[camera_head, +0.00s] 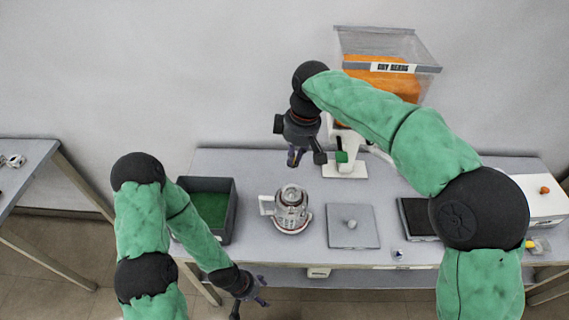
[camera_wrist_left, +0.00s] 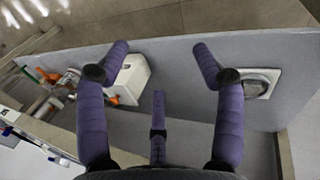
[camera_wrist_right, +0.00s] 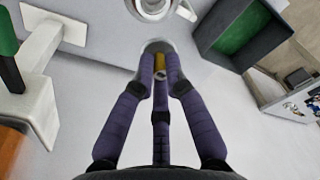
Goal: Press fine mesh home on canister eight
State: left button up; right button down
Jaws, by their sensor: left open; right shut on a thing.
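The metal canister (camera_head: 291,210) stands upright on the bench with a pale handle or block at its left. Its rounded top also shows at the top of the right wrist view (camera_wrist_right: 152,8). My right gripper (camera_head: 301,158) is above and behind it, apart from it. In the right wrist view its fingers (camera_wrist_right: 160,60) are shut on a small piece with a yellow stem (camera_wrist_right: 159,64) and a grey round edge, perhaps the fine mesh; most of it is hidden. My left gripper (camera_head: 250,300) is open and empty, low in front of the bench; its spread fingers show in the left wrist view (camera_wrist_left: 160,50).
A dark tray with green lining (camera_head: 209,207) is left of the canister. A grey plate with a knob (camera_head: 351,226) is to its right, then a dark flat device (camera_head: 416,218). A white stand (camera_head: 345,168) with an orange-filled clear bin (camera_head: 387,50) rises behind.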

pick_arm(q)
jog(key=shift+s+d+r, duration=0.1)
jog(key=shift+s+d, duration=0.15)
jog(key=shift+c, duration=0.6)
pick_arm(e)
jog(key=shift+s, duration=0.1)
pick_arm(q)
jog(key=w+d+r+m+g, duration=0.1)
jog(key=w+d+r+m, duration=0.1)
jog(key=r+m, duration=0.2)
jog(key=w+d+r+m+g, duration=0.1)
jog(key=w+d+r+m, duration=0.1)
jog(key=r+m, duration=0.3)
jog(key=w+d+r+m+g, duration=0.1)
jog(key=w+d+r+m, duration=0.1)
jog(key=d+r+m, duration=0.1)
jog(key=shift+d+r+m+g, duration=0.1)
jog(key=shift+r+m+g, duration=0.3)
jog(key=shift+r+m, duration=0.5)
notch_tip(320, 180, up, 14)
jog(key=m+t+y, duration=0.4)
jog(key=m, duration=1.4)
send_over(262, 208)
jog(key=shift+w+r, duration=0.15)
jog(key=shift+w, duration=0.15)
jog(key=shift+w+f, duration=0.1)
jog(key=shift+f, duration=0.4)
notch_tip(262, 208, down, 11)
